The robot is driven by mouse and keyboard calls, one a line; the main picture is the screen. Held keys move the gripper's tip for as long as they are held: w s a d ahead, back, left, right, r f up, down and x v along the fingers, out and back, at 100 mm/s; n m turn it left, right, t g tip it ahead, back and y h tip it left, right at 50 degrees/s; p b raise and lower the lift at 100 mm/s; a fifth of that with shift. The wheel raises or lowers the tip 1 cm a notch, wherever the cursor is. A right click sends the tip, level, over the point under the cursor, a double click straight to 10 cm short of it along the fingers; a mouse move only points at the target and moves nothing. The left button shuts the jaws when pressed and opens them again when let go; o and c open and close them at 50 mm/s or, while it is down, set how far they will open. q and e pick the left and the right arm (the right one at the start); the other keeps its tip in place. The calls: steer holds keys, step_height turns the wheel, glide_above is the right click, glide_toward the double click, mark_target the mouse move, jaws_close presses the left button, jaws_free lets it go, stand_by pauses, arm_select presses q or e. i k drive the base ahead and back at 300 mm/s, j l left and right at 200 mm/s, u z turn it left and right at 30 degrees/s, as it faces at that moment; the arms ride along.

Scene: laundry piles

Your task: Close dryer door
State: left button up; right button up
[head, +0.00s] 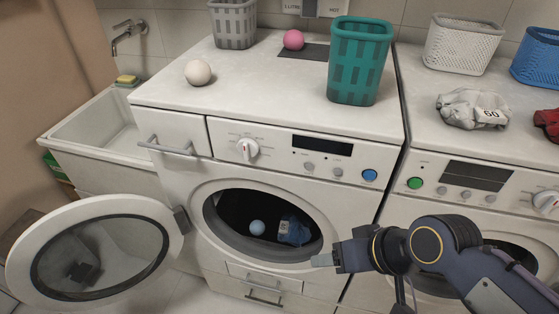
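The dryer door (172,226) is round and white with a dark glass pane. It stands wide open to the left, hinged at the left side of the dryer's opening. The white dryer (230,170) has a dark drum (235,212) holding a light blue ball (257,227) and a blue cloth (293,230) with a label. My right gripper (318,260) is in front of the dryer, at the lower right of the opening and well apart from the door. Its fingers are seen side-on, so I cannot tell whether they are open. My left gripper is not in view.
A second machine (455,215) stands at right behind my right arm. On top are a teal basket (359,60), grey basket (233,22), white ball (198,72), pink ball (293,40) and grey cloth (465,108). A sink (88,130) is behind the door at left.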

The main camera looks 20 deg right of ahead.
mark_target(23, 280)
steer(key=i+j, duration=0.3)
steer(key=j, duration=0.2)
steer(key=i+j+u, duration=0.15)
steer(key=j, duration=0.35)
steer(key=i+j, duration=0.4)
steer(key=j+u, duration=0.05)
